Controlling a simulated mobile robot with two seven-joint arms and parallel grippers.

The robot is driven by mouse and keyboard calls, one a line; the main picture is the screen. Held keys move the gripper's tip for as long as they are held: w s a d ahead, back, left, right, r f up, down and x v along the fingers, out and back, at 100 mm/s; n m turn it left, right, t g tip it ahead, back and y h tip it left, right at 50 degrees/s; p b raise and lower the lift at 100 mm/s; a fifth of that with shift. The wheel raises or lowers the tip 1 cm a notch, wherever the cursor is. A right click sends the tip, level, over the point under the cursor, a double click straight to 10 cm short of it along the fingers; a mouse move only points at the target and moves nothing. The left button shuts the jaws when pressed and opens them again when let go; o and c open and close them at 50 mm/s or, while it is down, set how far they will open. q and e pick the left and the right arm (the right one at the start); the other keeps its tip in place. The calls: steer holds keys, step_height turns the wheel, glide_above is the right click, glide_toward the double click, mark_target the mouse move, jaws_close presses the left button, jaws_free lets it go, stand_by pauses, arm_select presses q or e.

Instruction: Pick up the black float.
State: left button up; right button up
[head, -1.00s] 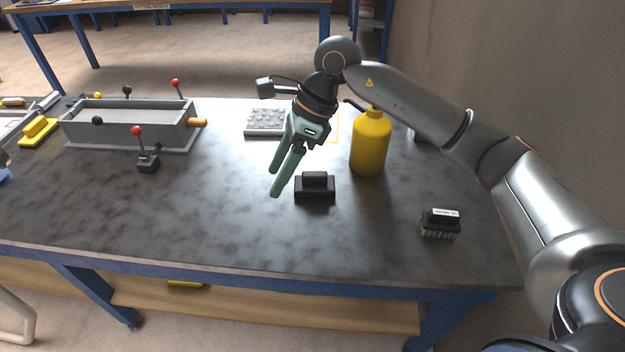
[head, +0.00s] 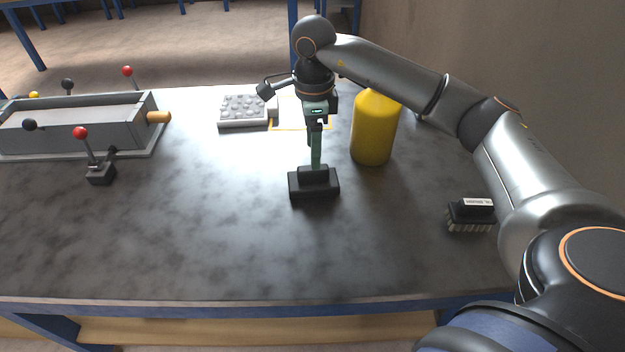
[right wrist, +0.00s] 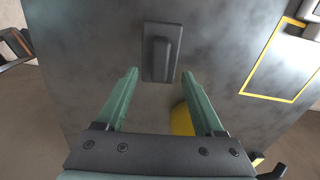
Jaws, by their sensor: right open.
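The black float (head: 314,188) lies flat on the dark table, a rectangular plate with a raised handle on top. It also shows in the right wrist view (right wrist: 161,52), beyond the fingertips and between their lines. My right gripper (head: 316,160) points down just behind and above the float in the head view. In the right wrist view its two green fingers (right wrist: 161,76) are apart with nothing between them. Whether the fingers touch the float cannot be told from the head view. My left gripper is not in view.
A yellow bottle (head: 372,130) stands close to the right of the gripper. A brush (head: 470,215) lies at the right by my arm. A grey studded block (head: 243,110) is behind, left. A grey trough (head: 80,128) and a red-knobbed lever (head: 99,172) are at the left. The front table is clear.

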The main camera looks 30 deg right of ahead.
mark_target(313, 177)
steer(key=shift+f, duration=3.2)
steer(key=shift+c, duration=0.2)
jaws_close()
